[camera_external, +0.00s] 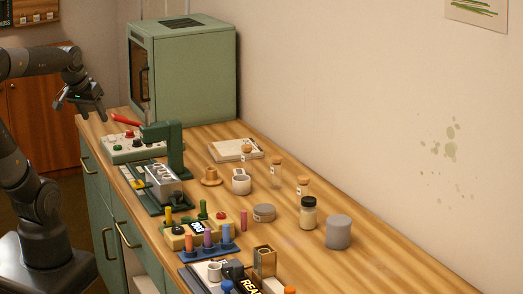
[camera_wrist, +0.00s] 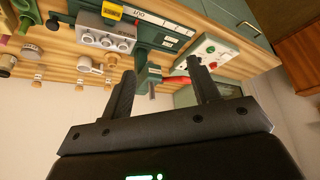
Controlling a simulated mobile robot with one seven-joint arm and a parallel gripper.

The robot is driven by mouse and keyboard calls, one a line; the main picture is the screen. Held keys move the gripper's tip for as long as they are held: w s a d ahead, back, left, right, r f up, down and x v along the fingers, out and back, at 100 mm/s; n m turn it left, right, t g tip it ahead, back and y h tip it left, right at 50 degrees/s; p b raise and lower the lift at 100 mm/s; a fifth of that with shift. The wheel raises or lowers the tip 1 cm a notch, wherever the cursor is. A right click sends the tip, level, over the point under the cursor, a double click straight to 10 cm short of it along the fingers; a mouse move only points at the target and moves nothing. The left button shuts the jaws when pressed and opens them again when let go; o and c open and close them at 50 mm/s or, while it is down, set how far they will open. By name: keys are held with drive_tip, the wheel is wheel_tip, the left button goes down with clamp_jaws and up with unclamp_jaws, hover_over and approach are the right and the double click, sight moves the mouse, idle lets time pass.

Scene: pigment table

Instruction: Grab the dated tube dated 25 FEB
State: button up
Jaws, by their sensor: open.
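Several corked glass tubes with small white labels stand on the wooden counter in the external view: one by the white pad (camera_external: 246,153), one further right (camera_external: 276,175), and one near the dark-lidded jar (camera_external: 302,187). The dates on the labels are too small to read, so I cannot tell which is 25 FEB. Small corked tubes also show along the counter at the left of the wrist view (camera_wrist: 76,84). My gripper (camera_external: 88,108) is open and empty, high at the left of the counter, well away from the tubes. Its two fingers show in the wrist view (camera_wrist: 160,70).
A green cabinet (camera_external: 190,75) stands at the back. A green press (camera_external: 168,150) and a control box with a red lever (camera_external: 135,148) are between my gripper and the tubes. A white cup (camera_external: 241,185), grey tin (camera_external: 264,212) and grey cylinder (camera_external: 339,232) stand nearby.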

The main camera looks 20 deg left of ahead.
drive_tip(key=w+d+r+m+h, duration=0.1)
drive_tip(key=w+d+r+m, duration=0.1)
drive_tip(key=w+d, duration=0.75)
drive_tip(key=m+g, duration=0.2)
drive_tip(key=m, duration=0.2)
approach(278, 168)
drive_tip(key=w+a, duration=0.1)
drive_tip(key=w, duration=0.1)
drive_tip(key=shift+h, duration=0.4)
drive_tip(key=x, duration=0.5)
drive_tip(key=shift+w+a+f, duration=0.15)
drive_tip(key=shift+w+a, duration=0.05)
drive_tip(key=shift+a, duration=0.05)
drive_tip(key=x, duration=0.5)
drive_tip(key=shift+s+d+f, duration=0.15)
drive_tip(key=shift+s+f, duration=0.1)
drive_tip(key=shift+f, duration=0.15)
drive_tip(key=shift+c, duration=0.3)
drive_tip(key=c, duration=1)
